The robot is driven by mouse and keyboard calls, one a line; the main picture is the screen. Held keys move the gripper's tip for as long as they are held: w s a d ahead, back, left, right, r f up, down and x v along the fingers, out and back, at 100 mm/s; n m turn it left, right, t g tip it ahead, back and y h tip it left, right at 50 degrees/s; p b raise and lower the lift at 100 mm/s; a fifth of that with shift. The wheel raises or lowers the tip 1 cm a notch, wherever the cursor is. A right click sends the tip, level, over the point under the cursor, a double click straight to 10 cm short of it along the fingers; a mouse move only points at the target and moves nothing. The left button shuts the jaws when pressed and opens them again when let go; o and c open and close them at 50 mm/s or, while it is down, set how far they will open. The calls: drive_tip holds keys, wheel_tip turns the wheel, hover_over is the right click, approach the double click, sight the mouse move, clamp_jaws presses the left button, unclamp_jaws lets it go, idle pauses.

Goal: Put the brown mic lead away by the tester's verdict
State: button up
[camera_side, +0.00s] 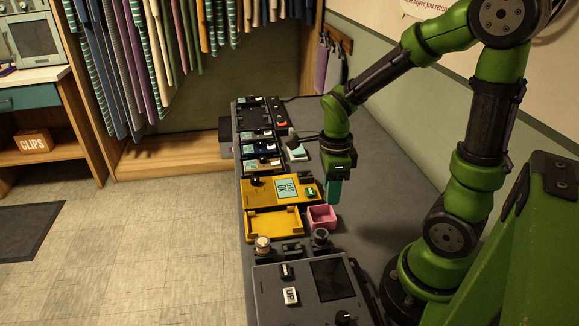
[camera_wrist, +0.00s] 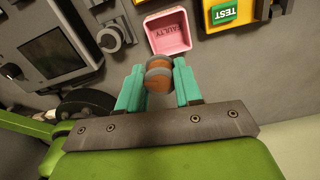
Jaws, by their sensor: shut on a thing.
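My gripper (camera_side: 334,190) is in the side view above the grey bench, just behind and right of the pink box. In the wrist view its teal fingers (camera_wrist: 158,74) are shut on the brown mic lead (camera_wrist: 159,82), a small brown roll with grey parts. The side view does not show the lead clearly. The pink box (camera_side: 322,217) is marked FAULTY inside and looks empty in the wrist view (camera_wrist: 168,48). The yellow tester (camera_side: 258,191) has a lit pale screen (camera_side: 287,188) with small text that seems to include OK, and a green TEST button (camera_wrist: 225,13).
An empty-looking yellow tray (camera_side: 273,236) lies in front of the tester. A grey console (camera_side: 300,300) with a dark screen and an UP key stands at the near end. Several small devices (camera_side: 262,150) line the far left edge. Bare bench top lies right of the tester.

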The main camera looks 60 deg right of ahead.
drive_tip(key=w+a+n, duration=0.3)
drive_tip(key=a+n, duration=0.7)
drive_tip(key=a, duration=0.2)
drive_tip(key=shift+s+d+f, duration=0.1)
drive_tip(key=shift+f, duration=1.2)
drive_tip(key=shift+d+f, duration=0.1)
drive_tip(key=shift+f, duration=1.2)
drive_tip(key=shift+f, duration=1)
drive_tip(key=o, duration=1.2)
wheel_tip(320, 180, up, 17)
drive_tip(key=shift+f, duration=0.1)
